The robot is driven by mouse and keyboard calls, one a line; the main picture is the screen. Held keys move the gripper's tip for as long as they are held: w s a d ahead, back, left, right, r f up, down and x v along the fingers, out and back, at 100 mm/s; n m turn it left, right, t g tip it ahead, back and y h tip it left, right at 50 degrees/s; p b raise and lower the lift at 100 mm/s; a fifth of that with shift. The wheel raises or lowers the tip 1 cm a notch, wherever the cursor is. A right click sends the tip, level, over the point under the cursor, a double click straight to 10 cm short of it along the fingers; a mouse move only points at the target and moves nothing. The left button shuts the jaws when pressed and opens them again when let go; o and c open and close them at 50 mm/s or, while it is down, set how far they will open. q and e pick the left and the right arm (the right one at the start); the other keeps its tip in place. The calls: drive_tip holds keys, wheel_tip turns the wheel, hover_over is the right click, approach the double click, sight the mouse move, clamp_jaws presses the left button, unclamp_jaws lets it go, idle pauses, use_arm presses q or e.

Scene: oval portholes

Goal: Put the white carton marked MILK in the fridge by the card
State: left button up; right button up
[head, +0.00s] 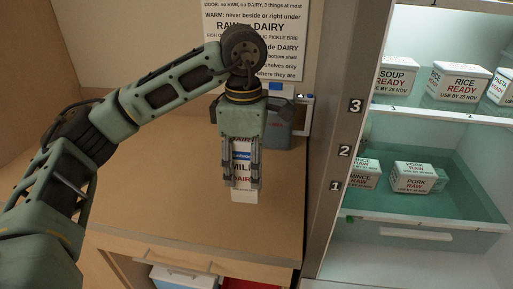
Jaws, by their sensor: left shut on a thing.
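The white carton marked MILK (242,169) is upright at the counter, with a blue band and dark lettering. My left gripper (242,184) points down and is shut on the carton, its fingers on either side. The fingers and wrist hide part of it, and I cannot tell whether its base touches the counter. The fridge (419,236) stands open at the right, with shelf numbers 1, 2 and 3 on its left edge. The card (262,45) on the wall is partly hidden by my left arm. My right gripper is not in view.
Boxes marked SOUP (392,77) and RICE (459,83) READY stand on the upper shelf. Boxes marked MINCE RAW (363,174) and PORK RAW (415,180) are in the lower greenish area. A grey-blue container (279,124) stands behind the carton. The wooden counter (175,190) is clear left of it.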

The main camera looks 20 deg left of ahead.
use_arm(q)
drive_tip(key=shift+s+d+r, duration=0.1)
drive_tip(key=shift+d+r, duration=0.05)
drive_tip(key=shift+d, duration=0.05)
drive_tip(key=m, duration=0.1)
drive_tip(key=f+m, duration=0.1)
drive_tip(key=m, duration=0.1)
drive_tip(key=shift+s+d+f, duration=0.1)
drive_tip(key=shift+s+f, duration=0.05)
drive_tip(key=shift+s, duration=0.25)
drive_tip(key=s+d+f+m, duration=0.2)
drive_tip(key=s+f+m, duration=0.4)
drive_tip(key=m, duration=1.2)
drive_tip(key=shift+s+f, duration=0.25)
drive_tip(key=shift+f, duration=0.35)
